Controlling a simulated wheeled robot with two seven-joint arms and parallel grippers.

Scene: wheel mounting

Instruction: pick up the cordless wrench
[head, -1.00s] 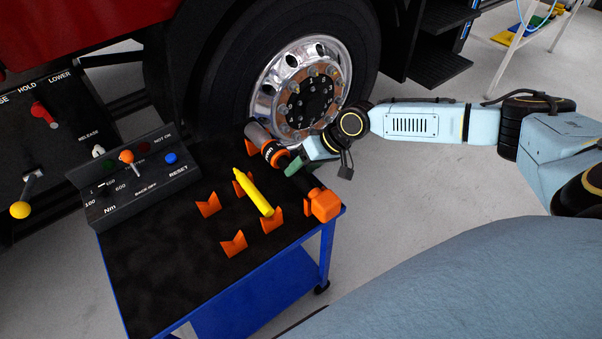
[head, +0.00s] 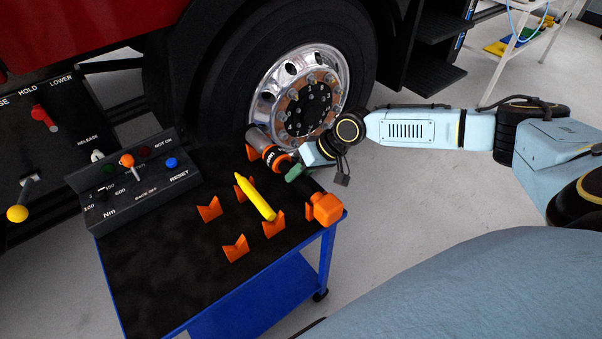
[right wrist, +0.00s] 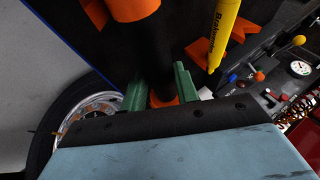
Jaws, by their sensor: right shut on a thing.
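The cordless wrench lies along the right side of the cart top, with a grey nose, orange-and-black body (head: 272,157) and orange block-shaped end (head: 325,209). My right gripper (head: 294,171) reaches in from the right and is shut on the wrench's dark middle. In the right wrist view, the green fingers (right wrist: 160,88) stand on both sides of the black shaft (right wrist: 152,55), with orange parts above and below. Whether the wrench is clear of its rests I cannot tell. My left gripper is not in view.
A yellow marker (head: 257,198) lies across orange V-shaped holders (head: 235,248) beside the wrench. A control box (head: 135,182) stands at the cart's back left. The truck wheel (head: 308,95) is just behind the cart. The black cart top (head: 165,285) is bare at front left.

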